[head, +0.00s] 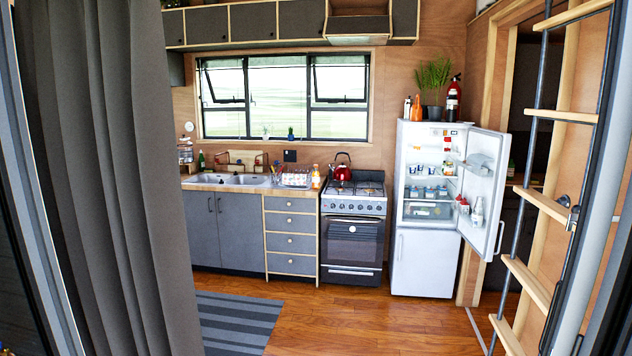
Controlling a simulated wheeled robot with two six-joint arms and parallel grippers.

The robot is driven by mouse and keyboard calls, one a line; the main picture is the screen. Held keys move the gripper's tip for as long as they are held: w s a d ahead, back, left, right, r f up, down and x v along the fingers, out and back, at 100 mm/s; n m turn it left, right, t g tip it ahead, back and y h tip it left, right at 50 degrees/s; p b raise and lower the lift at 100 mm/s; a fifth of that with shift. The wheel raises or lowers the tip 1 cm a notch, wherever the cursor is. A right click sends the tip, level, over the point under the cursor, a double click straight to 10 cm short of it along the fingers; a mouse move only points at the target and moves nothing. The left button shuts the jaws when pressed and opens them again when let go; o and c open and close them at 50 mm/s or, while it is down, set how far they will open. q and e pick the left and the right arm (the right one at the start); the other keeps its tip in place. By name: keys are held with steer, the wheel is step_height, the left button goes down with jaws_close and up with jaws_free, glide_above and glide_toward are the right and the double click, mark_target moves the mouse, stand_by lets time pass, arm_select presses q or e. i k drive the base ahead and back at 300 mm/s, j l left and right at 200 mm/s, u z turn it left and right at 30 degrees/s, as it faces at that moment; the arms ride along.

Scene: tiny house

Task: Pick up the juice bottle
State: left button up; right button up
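I cannot tell for sure which item is the juice bottle. A small orange bottle (316,177) stands upright on the counter between the dish rack and the stove. An orange bottle-like item (416,109) stands on top of the fridge. Bottles (478,211) also sit in the lower shelf of the open fridge door, too small to identify. A dark green bottle (201,160) stands at the left end of the counter. Neither of my grippers is in view.
The white fridge (424,264) stands with its upper door (483,180) open to the right. A grey curtain (105,180) hangs at left; a ladder (527,279) stands at right. The wooden floor (400,325) between is clear, with a striped rug (235,318).

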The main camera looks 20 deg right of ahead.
mark_target(316, 172)
steer(key=i+l+z, duration=0.65)
steer(key=i, duration=0.25)
steer(key=i+l+z, duration=0.3)
steer(key=i, duration=0.2)
steer(key=i+z, duration=0.3)
steer(key=i, duration=2)
steer(key=i+l+u, duration=0.1)
steer(key=i+u, duration=0.35)
steer(key=i+l+u, duration=0.4)
steer(key=i, duration=0.2)
steer(key=i+l+u, duration=0.45)
steer(key=j, duration=0.1)
